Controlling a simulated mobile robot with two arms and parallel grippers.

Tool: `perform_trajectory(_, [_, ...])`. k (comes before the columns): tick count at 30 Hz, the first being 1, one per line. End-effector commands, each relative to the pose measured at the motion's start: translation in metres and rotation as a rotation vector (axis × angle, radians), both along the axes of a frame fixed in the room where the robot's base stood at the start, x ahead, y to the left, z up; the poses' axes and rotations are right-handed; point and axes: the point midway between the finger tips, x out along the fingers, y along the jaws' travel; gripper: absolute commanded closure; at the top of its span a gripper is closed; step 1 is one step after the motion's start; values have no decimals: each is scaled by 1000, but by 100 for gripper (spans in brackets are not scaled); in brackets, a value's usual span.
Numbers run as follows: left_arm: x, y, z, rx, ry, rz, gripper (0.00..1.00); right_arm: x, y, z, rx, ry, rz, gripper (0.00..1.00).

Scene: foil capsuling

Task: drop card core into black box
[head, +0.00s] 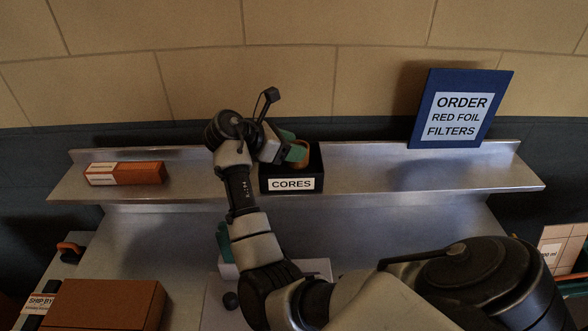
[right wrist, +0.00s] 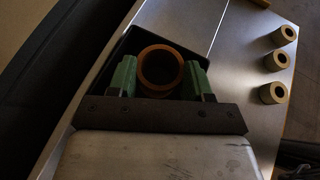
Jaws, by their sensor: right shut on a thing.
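The black box (head: 291,184) labelled CORES stands on the metal shelf in the head view; its dark wall (right wrist: 126,46) also shows in the right wrist view. My right gripper (head: 296,149) is at the box's opening, its green fingers closed on the sides of a tan card core (head: 300,154). In the right wrist view the core (right wrist: 160,51) appears as a ring between the two fingers (right wrist: 160,78), over the box interior. Whether the core touches the box floor cannot be told. My left gripper is not in view.
Three loose cores, one of them nearest the gripper (right wrist: 273,93), stand on the metal surface. An orange-brown carton (head: 125,173) lies on the shelf at left; a blue ORDER sign (head: 461,107) stands at right. A large brown box (head: 105,305) is at the lower left.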

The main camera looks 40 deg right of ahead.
Motion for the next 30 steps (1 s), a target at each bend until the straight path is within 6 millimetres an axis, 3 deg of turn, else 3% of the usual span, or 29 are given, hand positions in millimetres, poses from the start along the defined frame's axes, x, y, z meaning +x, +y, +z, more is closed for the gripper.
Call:
perform_trajectory(7, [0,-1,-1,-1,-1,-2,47,0,0,0,0,-1,0,72])
perform_trajectory(8, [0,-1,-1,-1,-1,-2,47,0,0,0,0,-1,0,49])
perform_trajectory(14, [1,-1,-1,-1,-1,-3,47,0,0,0,0,-1,0,20])
perform_trajectory(23, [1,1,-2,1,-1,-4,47,1,2,1,1,-1,1,20])
perform_trajectory(30, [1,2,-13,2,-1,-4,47,11,32,16,2,-4,4,20])
